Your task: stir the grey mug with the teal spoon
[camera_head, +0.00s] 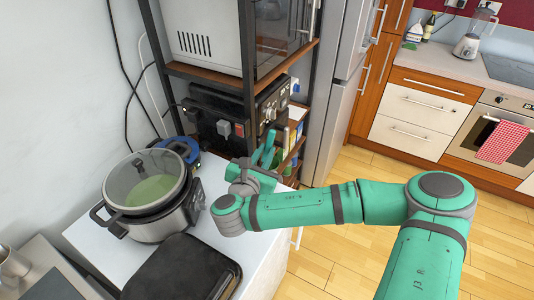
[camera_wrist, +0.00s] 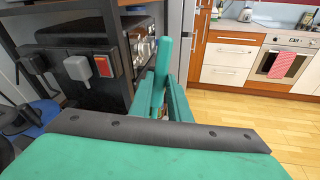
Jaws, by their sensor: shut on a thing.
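My gripper (camera_head: 262,167) is at the right edge of the white counter, in front of the dark shelf unit. It is shut on a teal stick-like thing, which fits the teal spoon (camera_head: 268,146); this also shows upright between the fingers in the wrist view (camera_wrist: 163,62). The spoon's lower end is hidden by my gripper. A grey metallic, cup-like thing (camera_head: 12,263) stands at the far left edge of the head view, partly cut off. I cannot tell whether it is the grey mug. No other mug shows clearly.
A large cooker with a glass lid (camera_head: 147,190) stands on the white counter (camera_head: 262,262), left of my gripper. A black lidded case (camera_head: 185,270) lies in front of it. A blue object (camera_head: 183,150) sits behind the cooker. The shelf unit (camera_head: 246,85) rises close behind my gripper.

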